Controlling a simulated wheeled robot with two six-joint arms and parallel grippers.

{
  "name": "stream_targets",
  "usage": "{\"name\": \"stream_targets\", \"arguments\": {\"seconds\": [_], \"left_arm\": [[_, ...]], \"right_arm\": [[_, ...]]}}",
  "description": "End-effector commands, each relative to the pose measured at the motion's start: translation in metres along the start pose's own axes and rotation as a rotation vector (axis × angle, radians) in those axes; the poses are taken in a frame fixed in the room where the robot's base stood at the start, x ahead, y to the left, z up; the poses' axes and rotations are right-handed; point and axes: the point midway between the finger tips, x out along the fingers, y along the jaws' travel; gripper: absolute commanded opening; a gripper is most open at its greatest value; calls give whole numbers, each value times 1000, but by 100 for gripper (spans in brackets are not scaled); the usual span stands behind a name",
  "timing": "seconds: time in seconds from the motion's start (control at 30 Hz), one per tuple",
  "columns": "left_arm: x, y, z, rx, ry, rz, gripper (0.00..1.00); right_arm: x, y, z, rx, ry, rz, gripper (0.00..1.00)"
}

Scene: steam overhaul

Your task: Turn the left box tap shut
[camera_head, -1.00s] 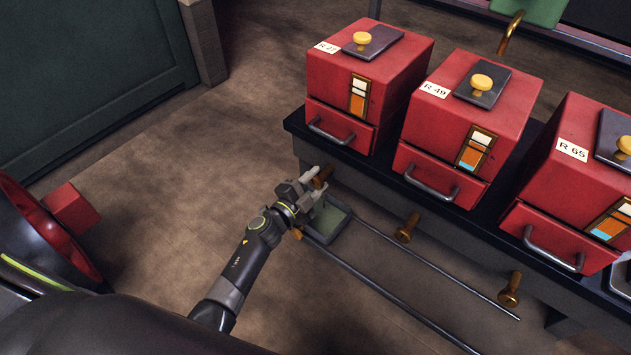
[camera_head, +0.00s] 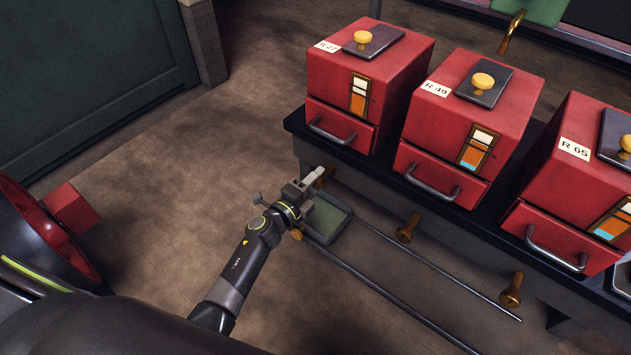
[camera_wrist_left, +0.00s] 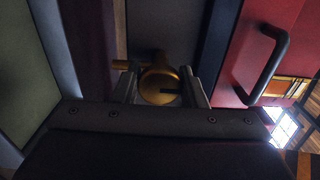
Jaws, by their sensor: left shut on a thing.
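The left box tap (camera_head: 322,181) is brass and sits low under the shelf edge, below the red box marked R 27 (camera_head: 337,92). My left gripper (camera_head: 315,175) is at this tap and hides most of it. In the left wrist view, the brass tap (camera_wrist_left: 158,85) stands between the two fingers of my left gripper (camera_wrist_left: 160,88), which are shut on it. My right gripper is not in view.
Two more brass taps (camera_head: 408,228) (camera_head: 511,290) stick out along the shelf front. Red boxes R 49 (camera_head: 460,120) and R 65 (camera_head: 570,200) stand on the shelf (camera_head: 295,122). A green tray (camera_head: 345,214) with long rods lies beside my gripper.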

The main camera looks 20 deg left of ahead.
Motion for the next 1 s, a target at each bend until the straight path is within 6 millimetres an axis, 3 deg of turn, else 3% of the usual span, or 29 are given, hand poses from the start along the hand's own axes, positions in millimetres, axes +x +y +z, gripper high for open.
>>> {"name": "stream_targets", "arguments": {"seconds": [0.37, 0.4, 0.53, 0.83, 1.0], "left_arm": [[-1, 2, 0, 5, 0, 4, 15], [-1, 2, 0, 5, 0, 4, 42], [-1, 2, 0, 4, 0, 3, 57], [-2, 1, 0, 4, 0, 2, 57], [-21, 0, 0, 3, -2, 4, 57]], "right_arm": [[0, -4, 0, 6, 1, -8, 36], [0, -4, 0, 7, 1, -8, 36], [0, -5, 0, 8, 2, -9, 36], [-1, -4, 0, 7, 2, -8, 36], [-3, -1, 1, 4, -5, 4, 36]]}}
